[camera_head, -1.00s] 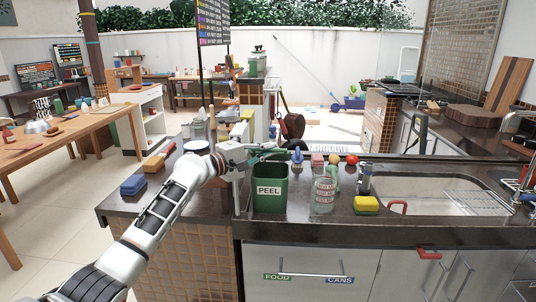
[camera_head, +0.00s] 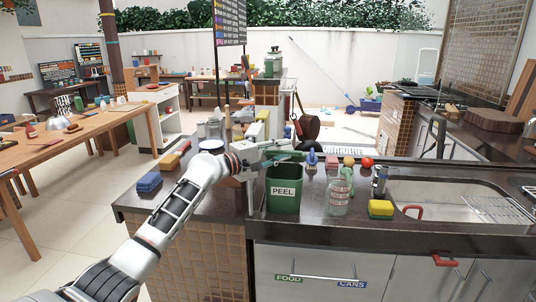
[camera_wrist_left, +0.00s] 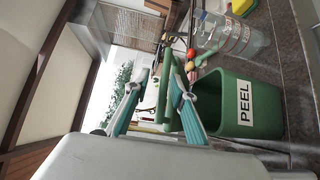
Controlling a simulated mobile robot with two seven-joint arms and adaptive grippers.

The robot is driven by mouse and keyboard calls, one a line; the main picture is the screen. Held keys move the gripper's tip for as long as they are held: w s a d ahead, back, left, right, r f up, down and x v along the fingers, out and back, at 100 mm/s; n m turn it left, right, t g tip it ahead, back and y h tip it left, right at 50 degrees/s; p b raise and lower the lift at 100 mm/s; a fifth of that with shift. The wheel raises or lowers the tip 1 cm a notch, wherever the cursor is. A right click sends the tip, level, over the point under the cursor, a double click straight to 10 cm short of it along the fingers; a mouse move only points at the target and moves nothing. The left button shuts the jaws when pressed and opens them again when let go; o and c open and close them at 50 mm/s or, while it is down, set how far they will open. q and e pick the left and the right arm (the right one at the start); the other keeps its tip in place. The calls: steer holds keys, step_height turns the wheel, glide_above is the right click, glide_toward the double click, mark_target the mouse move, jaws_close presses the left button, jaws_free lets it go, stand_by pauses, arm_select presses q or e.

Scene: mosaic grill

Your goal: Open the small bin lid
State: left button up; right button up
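The small green bin labelled PEEL (camera_head: 284,195) stands on the dark counter, and it also shows in the left wrist view (camera_wrist_left: 243,108). Its green lid (camera_wrist_left: 166,75) is raised, leaving the bin's mouth uncovered; its exact angle is hard to tell. My left gripper (camera_wrist_left: 157,92) is above the bin's back left side, with its teal fingers spread. The lid's edge shows between or just beyond the fingertips; I cannot tell whether they touch. In the head view, the left gripper (camera_head: 279,152) partly hides the lid. My right gripper is out of view.
A red tomato (camera_head: 367,162) and other small items sit behind. A blue block (camera_head: 149,182) lies at the counter's left.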

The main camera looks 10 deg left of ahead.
arm_select(q)
steer(key=v, duration=1.1)
steer(key=shift+s+a, duration=0.15)
steer(key=shift+s, duration=0.05)
steer(key=shift+r, duration=0.1)
